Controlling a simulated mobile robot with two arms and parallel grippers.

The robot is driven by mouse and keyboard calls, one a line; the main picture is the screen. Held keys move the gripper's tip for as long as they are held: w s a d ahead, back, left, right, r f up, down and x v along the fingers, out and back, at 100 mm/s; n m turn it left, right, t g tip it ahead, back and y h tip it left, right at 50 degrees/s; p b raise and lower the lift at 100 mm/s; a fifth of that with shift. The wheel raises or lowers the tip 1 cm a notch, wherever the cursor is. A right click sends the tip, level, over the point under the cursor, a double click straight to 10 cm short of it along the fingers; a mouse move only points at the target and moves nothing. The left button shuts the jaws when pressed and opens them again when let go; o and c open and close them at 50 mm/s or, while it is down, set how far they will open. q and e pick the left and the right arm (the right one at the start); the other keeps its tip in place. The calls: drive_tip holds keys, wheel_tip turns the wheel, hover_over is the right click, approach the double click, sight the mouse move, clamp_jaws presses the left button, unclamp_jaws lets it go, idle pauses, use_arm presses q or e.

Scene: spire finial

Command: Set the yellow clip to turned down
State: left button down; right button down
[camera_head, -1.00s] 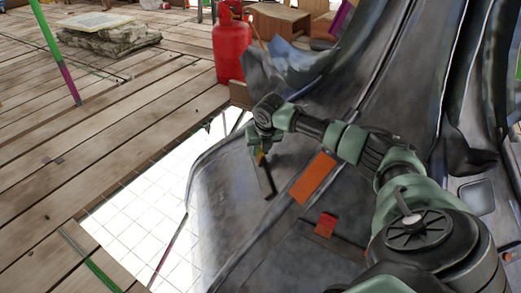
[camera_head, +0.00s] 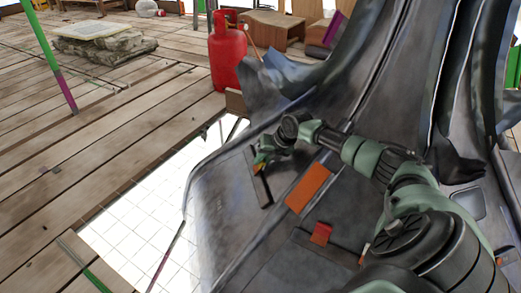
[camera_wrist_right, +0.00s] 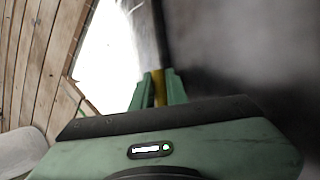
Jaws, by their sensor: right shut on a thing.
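The yellow clip (camera_wrist_right: 159,87) shows as a narrow yellow piece between the two green fingers of my right gripper (camera_wrist_right: 160,90) in the wrist view. The gripper is shut on it. In the head view my right gripper (camera_head: 264,162) lies over a narrow dark strip (camera_head: 259,182) on the grey metal sheet, left of an orange plate. Only a small bit of yellow shows there, beside the fingertips. The fingers hide most of the clip, so its exact angle is hard to tell. My left gripper is in neither current view.
The orange plate (camera_head: 308,188) and a small red block (camera_head: 321,233) are on the curved grey metal (camera_head: 225,215). An opening with a white tiled floor (camera_head: 135,215) lies to the left. A red gas cylinder (camera_head: 228,55) stands behind on the planks.

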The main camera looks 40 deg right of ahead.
drive_tip(key=c, duration=1.4)
unclamp_jaws()
drive_tip(key=shift+s+d, duration=0.1)
